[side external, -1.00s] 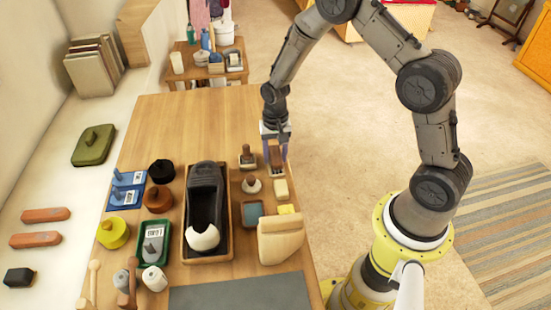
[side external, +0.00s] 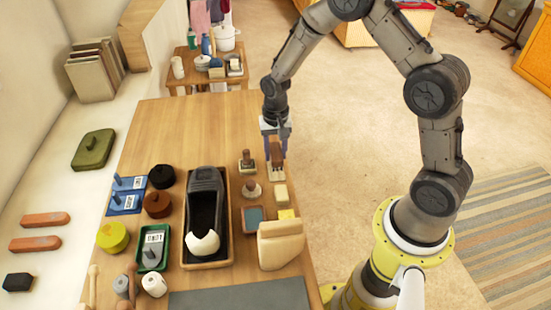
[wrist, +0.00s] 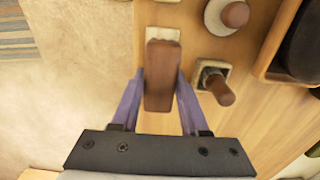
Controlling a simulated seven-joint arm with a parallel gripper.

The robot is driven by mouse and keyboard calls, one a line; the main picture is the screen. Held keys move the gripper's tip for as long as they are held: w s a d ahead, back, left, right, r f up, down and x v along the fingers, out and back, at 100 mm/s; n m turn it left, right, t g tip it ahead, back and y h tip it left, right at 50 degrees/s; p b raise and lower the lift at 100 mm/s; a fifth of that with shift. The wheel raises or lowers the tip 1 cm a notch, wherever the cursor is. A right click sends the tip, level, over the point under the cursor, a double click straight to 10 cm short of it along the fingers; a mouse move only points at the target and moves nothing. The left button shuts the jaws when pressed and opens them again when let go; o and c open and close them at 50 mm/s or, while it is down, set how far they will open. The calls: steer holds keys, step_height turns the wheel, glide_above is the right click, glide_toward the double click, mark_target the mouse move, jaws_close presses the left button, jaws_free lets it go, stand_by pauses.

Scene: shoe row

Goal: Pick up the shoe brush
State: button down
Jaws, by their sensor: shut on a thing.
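The shoe brush, a brown block with a pale cream underside (side external: 277,155), is at the right edge of the wooden table in the side view. My gripper (side external: 275,152) points down and is shut on it. In the wrist view, the purple fingers of my gripper (wrist: 160,88) press on both long sides of the brown brush (wrist: 158,75). Its cream part shows at the far end. The brush appears slightly above the table top, though the gap is hard to see. Part of its near end is hidden by the fingers in the side view.
A knobbed dauber (side external: 247,162) stands close to the left of the brush, and another round one (side external: 251,190) sits below it. A black shoe (side external: 204,205) rests in a wooden tray. The far table top (side external: 190,125) is clear.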

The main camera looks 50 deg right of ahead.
steer(key=s+a+r, duration=0.1)
steer(key=s+r, duration=0.8)
steer(key=s, duration=0.5)
steer(key=shift+a+r, duration=0.3)
steer(key=shift+r, duration=0.1)
